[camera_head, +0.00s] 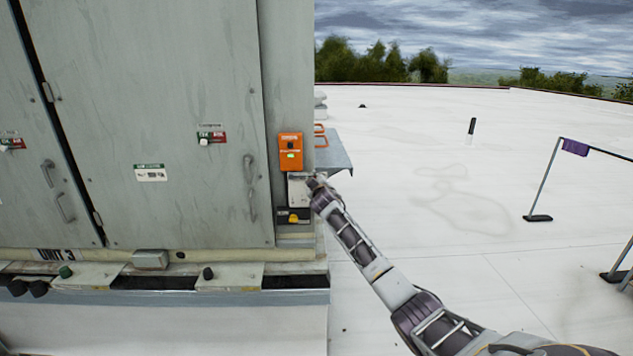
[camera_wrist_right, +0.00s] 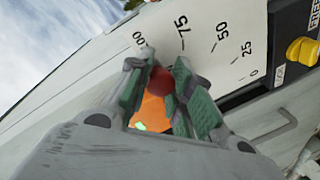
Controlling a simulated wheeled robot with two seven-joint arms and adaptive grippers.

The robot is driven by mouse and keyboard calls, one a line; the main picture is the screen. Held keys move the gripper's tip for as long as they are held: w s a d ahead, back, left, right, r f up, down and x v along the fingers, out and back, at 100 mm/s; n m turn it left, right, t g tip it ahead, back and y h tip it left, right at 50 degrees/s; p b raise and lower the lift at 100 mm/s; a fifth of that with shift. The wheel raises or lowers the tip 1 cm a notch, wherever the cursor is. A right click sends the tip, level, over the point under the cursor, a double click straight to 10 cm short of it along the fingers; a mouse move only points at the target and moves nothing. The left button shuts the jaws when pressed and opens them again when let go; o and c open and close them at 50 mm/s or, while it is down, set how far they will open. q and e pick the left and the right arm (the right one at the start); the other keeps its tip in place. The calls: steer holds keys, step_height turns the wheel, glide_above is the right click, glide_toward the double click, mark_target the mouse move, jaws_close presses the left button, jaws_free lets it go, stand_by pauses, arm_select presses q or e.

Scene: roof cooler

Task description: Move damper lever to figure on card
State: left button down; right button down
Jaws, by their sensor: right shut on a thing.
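The damper lever's round red knob (camera_wrist_right: 161,80) shows in the right wrist view between the green finger pads of my right gripper (camera_wrist_right: 163,78), which is shut on it. Behind it is a white scale plate (camera_wrist_right: 232,30) marked 0, 25, 50, 75 and a partly covered figure ending in 00. The knob is near the 75 and 00 end; its exact reading is unclear. In the head view my right gripper (camera_head: 313,184) is at the scale plate (camera_head: 298,190) on the unit's edge. I cannot make out a figure on any card. My left gripper is not in view.
An orange box (camera_head: 290,152) with a green light sits above the plate. A yellow knob (camera_head: 293,218) on a black panel sits below. A grey shelf (camera_head: 335,155) juts out behind. The white roof to the right is mostly clear, with a barrier (camera_head: 543,180).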

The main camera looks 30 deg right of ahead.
steer(key=shift+d+r, duration=0.1)
steer(key=shift+r, duration=0.25)
steer(key=c, duration=1.5)
jaws_free()
steer(key=shift+o, duration=1)
steer(key=shift+w, duration=0.1)
steer(key=shift+o, duration=0.3)
steer(key=shift+f, duration=0.25)
steer(key=shift+s, duration=0.2)
steer(key=v, duration=1.1)
steer(key=shift+s+a, duration=0.25)
steer(key=shift+a, duration=0.05)
